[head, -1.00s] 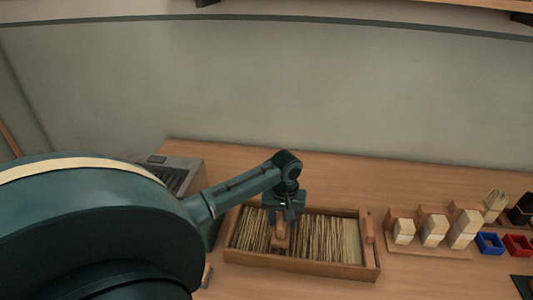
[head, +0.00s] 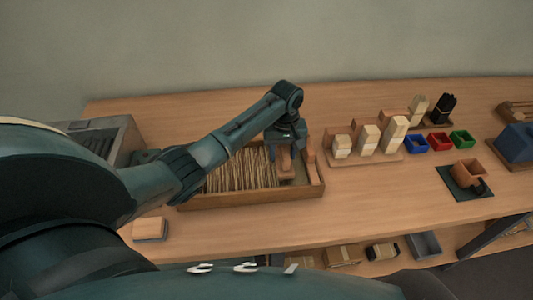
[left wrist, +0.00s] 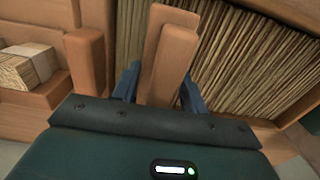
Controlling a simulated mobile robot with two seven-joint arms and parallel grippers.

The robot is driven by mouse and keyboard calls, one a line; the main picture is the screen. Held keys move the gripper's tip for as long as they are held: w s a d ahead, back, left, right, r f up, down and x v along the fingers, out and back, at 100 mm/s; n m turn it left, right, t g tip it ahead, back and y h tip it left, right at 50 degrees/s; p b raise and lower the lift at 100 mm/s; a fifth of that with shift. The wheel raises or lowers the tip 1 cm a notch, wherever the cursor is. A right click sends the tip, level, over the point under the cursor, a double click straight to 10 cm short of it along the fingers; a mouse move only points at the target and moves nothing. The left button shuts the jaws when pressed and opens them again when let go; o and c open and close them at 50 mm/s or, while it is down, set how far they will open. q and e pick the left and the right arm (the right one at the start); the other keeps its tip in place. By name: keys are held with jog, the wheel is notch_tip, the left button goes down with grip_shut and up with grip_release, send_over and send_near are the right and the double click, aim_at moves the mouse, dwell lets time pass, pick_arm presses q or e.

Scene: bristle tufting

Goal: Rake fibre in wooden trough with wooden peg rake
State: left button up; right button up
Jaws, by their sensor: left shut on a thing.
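The wooden trough (head: 255,199) stands on the bench, with tan fibre (head: 238,172) lying in it as many thin strands. My left gripper (head: 285,150) is over the right part of the trough and is shut on the wooden peg rake (head: 287,167). In the left wrist view the rake (left wrist: 168,60) stands between the blue fingers, beside the fibre (left wrist: 235,45). Its pegs are hidden, so I cannot tell whether they touch the fibre. My right gripper is not in view.
A wooden block (head: 310,150) stands at the trough's right end. Further right are a stand with pale blocks (head: 369,139) and blue (head: 416,144), red (head: 439,142) and green (head: 461,138) bins. A grey slatted box (head: 100,138) stands at left.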

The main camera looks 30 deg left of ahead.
pick_arm(q)
jog(key=shift+w+d+f+b, duration=0.1)
jog(key=shift+w+d+b, duration=0.3)
jog(key=shift+w+d, duration=0.5)
jog(key=shift+d+r, duration=0.2)
jog(key=shift+d, duration=0.05)
